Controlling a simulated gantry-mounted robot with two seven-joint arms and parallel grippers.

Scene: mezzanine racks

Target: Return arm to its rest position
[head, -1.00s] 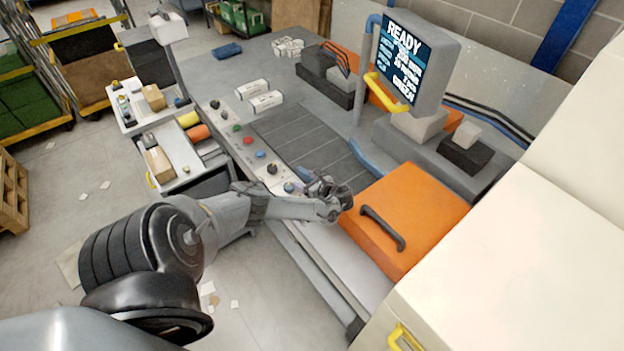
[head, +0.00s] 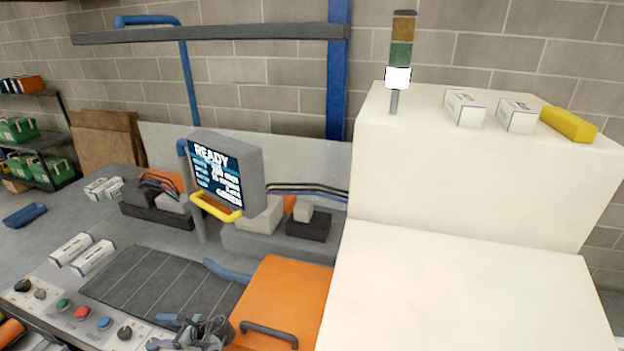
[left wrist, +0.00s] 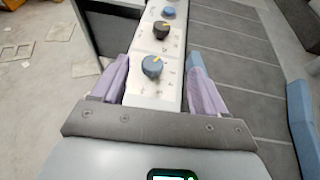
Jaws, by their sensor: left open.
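My left gripper (head: 200,328) shows at the bottom edge of the head view, by the near end of the control panel (head: 62,322) and left of the orange lid (head: 272,308). Most of my left arm is out of the picture. In the left wrist view the two purple-grey fingers (left wrist: 158,72) are spread apart with nothing held. A blue knob (left wrist: 152,66) on the panel shows between them; whether a finger touches the panel I cannot tell. My right gripper is in neither view.
A monitor (head: 225,172) reading READY stands behind the grey roller bed (head: 160,285). A large cream cabinet (head: 450,290) fills the right side, with a signal light (head: 400,55) on top. White boxes (head: 92,257) lie left of the bed. Bare floor (left wrist: 45,90) shows beside the panel.

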